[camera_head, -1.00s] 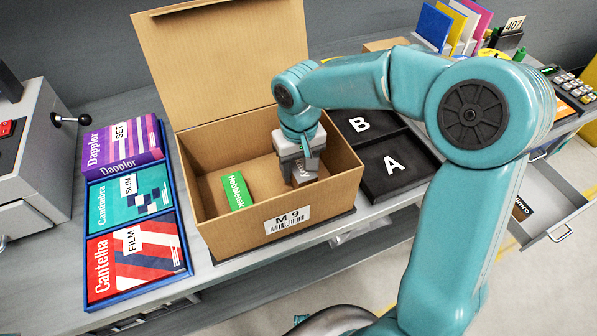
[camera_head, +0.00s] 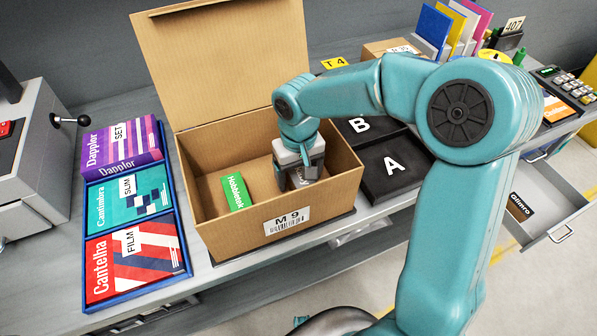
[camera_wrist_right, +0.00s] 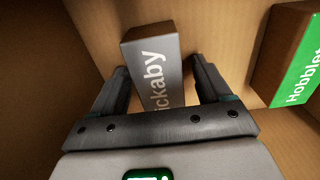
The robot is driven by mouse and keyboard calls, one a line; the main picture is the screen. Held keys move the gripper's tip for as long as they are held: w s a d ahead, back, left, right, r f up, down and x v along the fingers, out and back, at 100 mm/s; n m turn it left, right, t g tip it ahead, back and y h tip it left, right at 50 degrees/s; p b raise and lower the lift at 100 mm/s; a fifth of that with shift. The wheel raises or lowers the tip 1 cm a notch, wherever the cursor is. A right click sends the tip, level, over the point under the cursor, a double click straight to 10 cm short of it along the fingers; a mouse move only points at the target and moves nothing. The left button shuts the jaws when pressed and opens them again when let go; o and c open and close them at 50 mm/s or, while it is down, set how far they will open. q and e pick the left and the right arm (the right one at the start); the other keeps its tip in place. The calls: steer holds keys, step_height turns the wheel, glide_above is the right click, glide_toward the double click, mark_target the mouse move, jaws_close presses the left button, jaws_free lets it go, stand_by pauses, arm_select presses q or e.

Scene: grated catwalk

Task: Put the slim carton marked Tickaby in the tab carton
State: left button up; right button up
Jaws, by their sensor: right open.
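The grey slim carton marked Tickaby (camera_wrist_right: 155,72) is inside the open brown carton labelled M 9 (camera_head: 225,236), whose lid flap stands up at the back. My right gripper (camera_head: 298,183) reaches down into the brown carton. In the right wrist view the right gripper (camera_wrist_right: 160,80) is open, with one finger on each side of the Tickaby carton. In the head view most of the Tickaby carton is hidden by the gripper. No thing in view is clearly marked as a tab carton. My left gripper is not in view.
A green-faced Hobblet box (camera_head: 235,192) lies left of the gripper in the same carton. A blue tray (camera_head: 187,262) with several boxes stands left. Black trays A (camera_head: 392,170) and B lie right. An open drawer (camera_head: 545,212) juts out at far right.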

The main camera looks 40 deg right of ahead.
mark_target(298, 170)
step_height(298, 170, up, 12)
steer(key=shift+p, duration=0.45)
steer(key=shift+r, duration=0.15)
